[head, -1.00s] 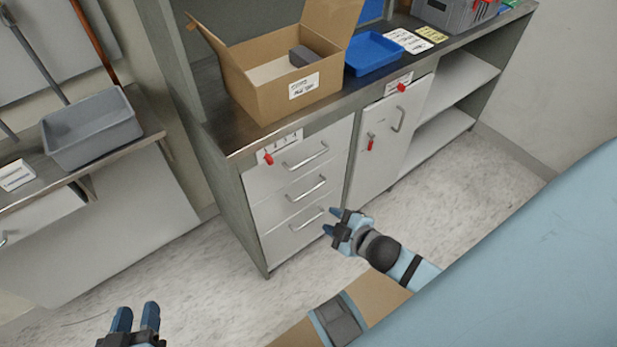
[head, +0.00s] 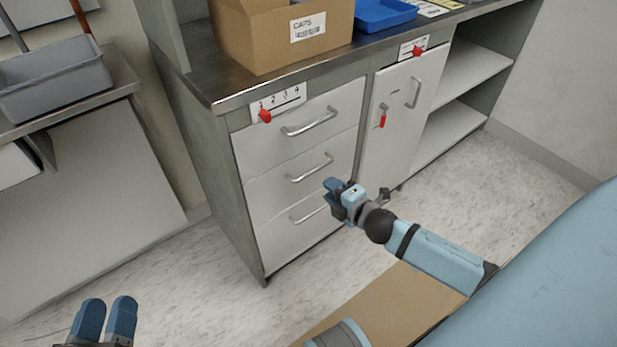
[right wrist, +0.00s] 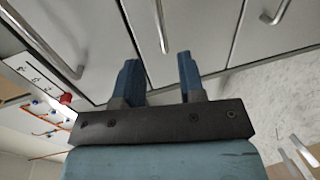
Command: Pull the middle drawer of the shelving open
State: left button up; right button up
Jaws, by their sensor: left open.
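The shelving unit has three stacked white drawers, all closed. The middle drawer (head: 268,192) has a curved metal handle (head: 312,170). In the right wrist view this handle (right wrist: 161,28) runs upright ahead of the fingertips, lined up with the gap between them. My right gripper (head: 330,190) is in front of the drawers, just below and right of the middle handle in the head view. Its blue fingers (right wrist: 158,68) are apart with nothing between them. My left gripper (head: 107,305) is open and empty at the lower left, away from the drawers.
The top drawer handle (head: 310,122) and bottom drawer handle (head: 308,214) sit close above and below. A red slider (head: 265,116) on a numbered plate is above the drawers. A closed cabinet door (head: 400,125) is to the right.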

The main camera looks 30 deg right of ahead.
aim_at(308, 174)
jog(key=b+x, duration=0.2)
jog(key=x, duration=0.8)
jog(key=shift+f+b, duration=0.1)
jog(key=shift+b, duration=0.25)
pick_arm(q)
notch_tip(308, 174, down, 5)
jog(key=shift+d+r+g, duration=0.15)
jog(key=shift+g, duration=0.85)
pick_arm(e)
grip_shut()
